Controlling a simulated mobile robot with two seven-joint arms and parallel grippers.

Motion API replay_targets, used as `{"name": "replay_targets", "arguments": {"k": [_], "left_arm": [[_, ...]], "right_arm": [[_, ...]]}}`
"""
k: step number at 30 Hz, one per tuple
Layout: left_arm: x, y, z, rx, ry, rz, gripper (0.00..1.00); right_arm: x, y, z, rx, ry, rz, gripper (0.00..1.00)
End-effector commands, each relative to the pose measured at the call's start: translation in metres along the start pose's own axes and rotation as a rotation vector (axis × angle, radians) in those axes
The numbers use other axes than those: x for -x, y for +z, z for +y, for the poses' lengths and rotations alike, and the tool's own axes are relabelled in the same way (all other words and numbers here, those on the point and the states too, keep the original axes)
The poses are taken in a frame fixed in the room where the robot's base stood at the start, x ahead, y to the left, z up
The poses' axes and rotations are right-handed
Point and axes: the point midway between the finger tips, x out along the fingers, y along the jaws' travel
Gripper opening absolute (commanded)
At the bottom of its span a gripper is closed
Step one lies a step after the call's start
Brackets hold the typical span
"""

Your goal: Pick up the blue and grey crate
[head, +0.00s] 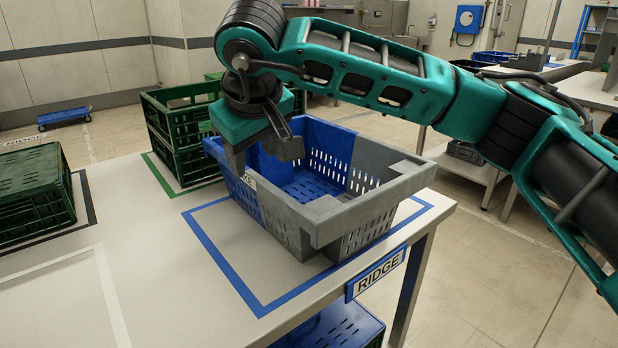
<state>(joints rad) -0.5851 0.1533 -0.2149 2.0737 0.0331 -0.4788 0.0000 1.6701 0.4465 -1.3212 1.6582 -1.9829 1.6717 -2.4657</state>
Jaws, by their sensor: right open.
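The blue and grey crate (330,226) stands upright on the table inside a blue taped outline (237,288). Its left half is blue and its right half is grey, with slotted walls. It looks empty in the part of its inside that shows. My right gripper (262,160) points down at the crate's left end, over its blue rim. Its two dark fingers are apart, one near the outer side of the wall and one over the inside. I cannot tell whether they touch the crate. My left gripper is not in view.
Green crates (180,135) stand behind to the left, and a dark green crate (32,195) stands at the left edge. A "RIDGE" sign (378,274) hangs on the table's front edge. Another blue crate (340,328) is below. A bare white outlined area (55,300) lies front left.

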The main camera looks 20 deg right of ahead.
Motion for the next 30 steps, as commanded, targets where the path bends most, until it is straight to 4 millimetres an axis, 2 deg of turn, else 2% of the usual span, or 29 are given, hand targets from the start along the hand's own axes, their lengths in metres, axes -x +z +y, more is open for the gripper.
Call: {"name": "replay_targets", "arguments": {"k": [1, 6, 14, 21, 25, 30], "left_arm": [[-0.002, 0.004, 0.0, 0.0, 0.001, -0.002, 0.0], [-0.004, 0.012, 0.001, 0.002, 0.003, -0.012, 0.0], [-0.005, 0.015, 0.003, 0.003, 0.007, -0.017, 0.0], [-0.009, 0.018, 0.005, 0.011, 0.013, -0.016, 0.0], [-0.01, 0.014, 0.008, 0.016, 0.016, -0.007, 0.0], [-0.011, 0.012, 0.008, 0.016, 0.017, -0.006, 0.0]], "right_arm": [[-0.013, 0.002, -0.002, -0.001, -0.003, -0.005, 0.53], [-0.044, 0.002, -0.002, -0.002, -0.005, -0.005, 0.53], [-0.066, 0.002, -0.002, -0.001, -0.006, -0.002, 0.53], [-0.102, 0.004, 0.002, -0.004, -0.009, -0.004, 0.53], [-0.113, 0.003, 0.002, -0.003, -0.008, -0.002, 0.53], [-0.114, 0.002, 0.003, -0.003, -0.008, -0.001, 0.53]]}}
